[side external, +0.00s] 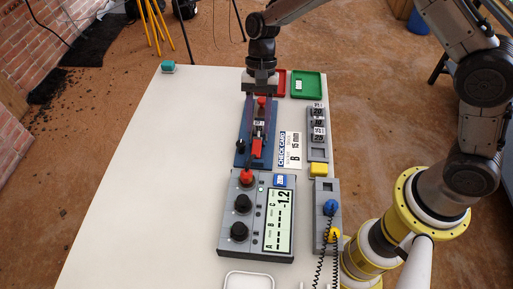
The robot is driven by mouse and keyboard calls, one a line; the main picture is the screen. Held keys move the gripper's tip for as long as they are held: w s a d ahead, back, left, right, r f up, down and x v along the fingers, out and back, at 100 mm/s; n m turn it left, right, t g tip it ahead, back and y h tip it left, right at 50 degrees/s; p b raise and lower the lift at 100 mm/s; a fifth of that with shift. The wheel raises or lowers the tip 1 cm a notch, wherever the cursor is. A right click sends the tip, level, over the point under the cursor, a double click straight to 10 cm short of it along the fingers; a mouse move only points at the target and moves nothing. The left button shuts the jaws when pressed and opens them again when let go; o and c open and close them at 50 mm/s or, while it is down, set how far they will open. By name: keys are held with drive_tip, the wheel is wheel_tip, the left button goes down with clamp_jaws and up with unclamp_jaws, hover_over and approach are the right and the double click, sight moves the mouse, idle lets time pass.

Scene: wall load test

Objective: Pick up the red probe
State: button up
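My gripper (261,89) points down over the far end of a blue fixture (241,150). A small red-topped part (262,102) shows just below its fingertips; I cannot tell whether they touch it. A larger red piece (256,148) lies in the near half of the fixture. A red knob-like piece (247,176) stands at the far end of the grey meter (228,243). I cannot tell for certain which red piece is the red probe. A blue probe (330,207) and a yellow probe (334,233), with coiled black cords, sit in a grey holder (321,190).
A green tray (313,80) and a partly hidden red tray (281,76) lie at the back right. A rack of labelled weights (318,125), a yellow block (318,170) and a check card (289,139) stand right of the fixture. The table's left side (160,180) is clear.

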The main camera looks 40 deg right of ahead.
sight(257, 143)
drive_tip(key=shift+w+d+x, duration=0.15)
drive_tip(key=shift+w+x, duration=0.05)
drive_tip(key=shift+x, duration=1.25)
drive_tip(key=shift+w+d+x, duration=0.1)
drive_tip(key=shift+w+x, duration=0.05)
drive_tip(key=shift+x, duration=1.35)
drive_tip(key=shift+f, duration=0.2)
drive_tip(key=shift+c, duration=0.3)
clamp_jaws()
